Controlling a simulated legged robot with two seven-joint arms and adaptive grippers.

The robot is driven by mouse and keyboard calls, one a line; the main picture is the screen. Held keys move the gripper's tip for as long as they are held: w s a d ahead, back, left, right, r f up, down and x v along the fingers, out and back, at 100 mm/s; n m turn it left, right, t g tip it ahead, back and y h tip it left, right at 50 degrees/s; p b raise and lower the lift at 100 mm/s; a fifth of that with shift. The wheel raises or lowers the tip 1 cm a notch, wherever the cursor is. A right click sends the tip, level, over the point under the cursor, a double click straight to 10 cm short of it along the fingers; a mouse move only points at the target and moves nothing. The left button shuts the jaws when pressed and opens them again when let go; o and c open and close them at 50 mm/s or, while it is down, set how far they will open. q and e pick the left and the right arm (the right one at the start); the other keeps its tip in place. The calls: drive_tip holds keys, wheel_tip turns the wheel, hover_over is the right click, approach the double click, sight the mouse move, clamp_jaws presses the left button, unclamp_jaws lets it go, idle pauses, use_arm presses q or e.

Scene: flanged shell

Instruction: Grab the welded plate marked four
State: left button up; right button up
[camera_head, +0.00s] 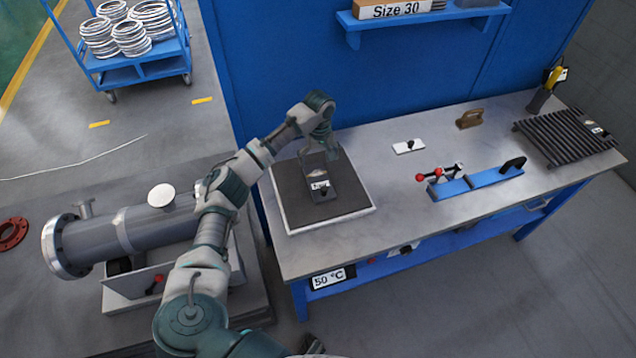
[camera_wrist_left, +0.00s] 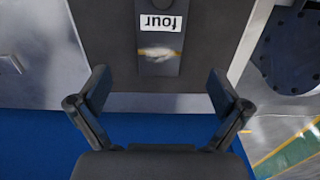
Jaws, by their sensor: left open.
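The welded plate (camera_head: 323,196) is small and dark, with a white label. It lies on a dark mat (camera_head: 347,196) in a pale-edged tray at the left end of the workbench. In the left wrist view the plate (camera_wrist_left: 158,66) shows the label "four" upside down and a pale weld strip across it. My left gripper (camera_head: 318,152) is at the plate's far side in the head view. In the left wrist view its open fingers (camera_wrist_left: 159,88) are spread wide, with the plate ahead between them and nothing held.
A white plate with a black knob (camera_head: 408,147), a blue fixture with red-tipped clamps (camera_head: 470,184), a brown block (camera_head: 469,119) and a dark slatted rack (camera_head: 565,137) are on the bench (camera_head: 400,205). A blue wall stands behind. A flanged pipe (camera_head: 140,235) lies at left.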

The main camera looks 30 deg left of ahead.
use_arm(q)
hover_over(318, 180)
drive_tip(key=d, duration=0.1)
drive_tip(key=f, duration=0.4)
drive_tip(key=shift+w+d+f, duration=0.15)
drive_tip(key=shift+w+f, duration=0.05)
drive_tip(key=f, duration=0.1)
drive_tip(key=a+f, duration=0.1)
drive_tip(key=f, duration=0.3)
drive_tip(key=shift+s+a+b, duration=0.15)
drive_tip(key=shift+s+b, duration=0.2)
drive_tip(key=shift+f, duration=0.4)
drive_tip(key=shift+w, duration=0.1)
drive_tip(key=shift+d+r, duration=0.1)
drive_tip(key=shift+d, duration=0.25)
drive_tip(key=shift+c, duration=0.8)
drive_tip(key=shift+d+r, duration=0.1)
drive_tip(key=shift+d, duration=0.05)
drive_tip(key=c, duration=1.6)
drive_tip(key=shift+a, duration=0.3)
use_arm(e)
drive_tip(key=shift+w+r, duration=0.15)
drive_tip(key=shift+w, duration=0.35)
drive_tip(key=shift+w+r, duration=0.15)
drive_tip(key=shift+w, duration=0.35)
